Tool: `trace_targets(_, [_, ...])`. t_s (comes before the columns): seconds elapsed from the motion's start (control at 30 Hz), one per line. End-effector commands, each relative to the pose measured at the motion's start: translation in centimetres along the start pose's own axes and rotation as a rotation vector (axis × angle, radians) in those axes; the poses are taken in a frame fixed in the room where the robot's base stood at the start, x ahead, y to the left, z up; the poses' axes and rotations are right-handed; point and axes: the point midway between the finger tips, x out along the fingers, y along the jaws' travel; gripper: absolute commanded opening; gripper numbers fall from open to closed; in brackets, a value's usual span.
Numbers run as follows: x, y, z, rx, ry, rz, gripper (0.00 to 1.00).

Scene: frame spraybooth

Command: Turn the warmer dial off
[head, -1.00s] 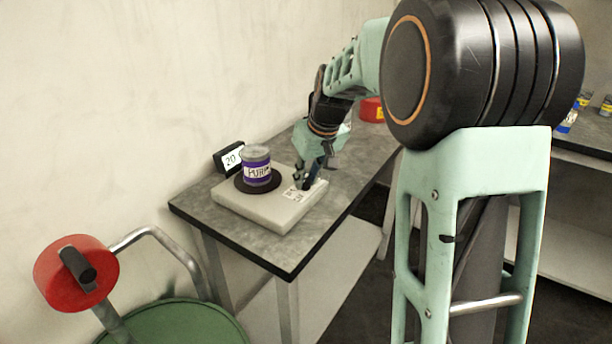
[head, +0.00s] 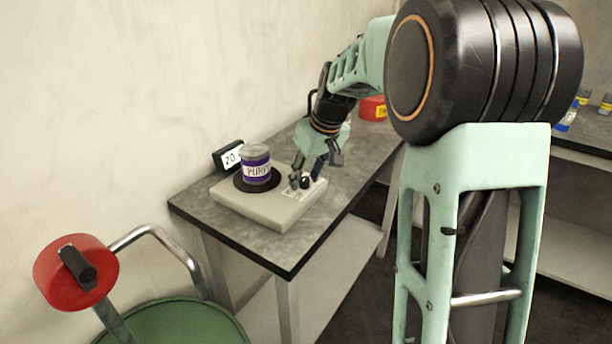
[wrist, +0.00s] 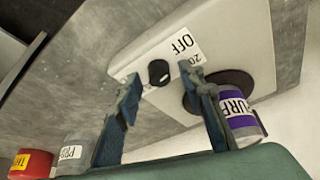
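The warmer (head: 262,208) is a pale flat box on the grey bench. Its black dial (head: 305,182) sits near the right end of its top. In the wrist view the dial (wrist: 158,72) is a small round knob beside a white label (wrist: 183,48) reading OFF and 20. I cannot clearly tell where the dial points. My gripper (head: 306,174) is open and empty just above the dial. Its fingertips (wrist: 162,82) show on either side of the dial in the wrist view, apart from it.
A purple-labelled can (head: 256,165) stands on the warmer's dark round plate. A small display (head: 229,157) reading 20 stands behind it. A red tin (head: 372,108) is farther back on the bench.

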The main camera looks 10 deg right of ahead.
Motion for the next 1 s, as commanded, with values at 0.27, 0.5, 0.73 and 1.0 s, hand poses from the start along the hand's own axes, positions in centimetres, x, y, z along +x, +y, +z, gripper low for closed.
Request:
trace_targets(0.27, [-0.4, 0.0, 0.0, 0.001, 0.001, 0.001, 0.36])
trace_targets(0.5, [-4.3, 0.1, -0.1, 0.0, 0.004, 0.003, 0.36])
trace_targets(0.73, [-9.1, 0.1, -0.1, 0.001, 0.004, 0.003, 0.36])
trace_targets(1.0, [-11.9, 0.0, 0.0, 0.001, 0.0, 0.0, 0.36])
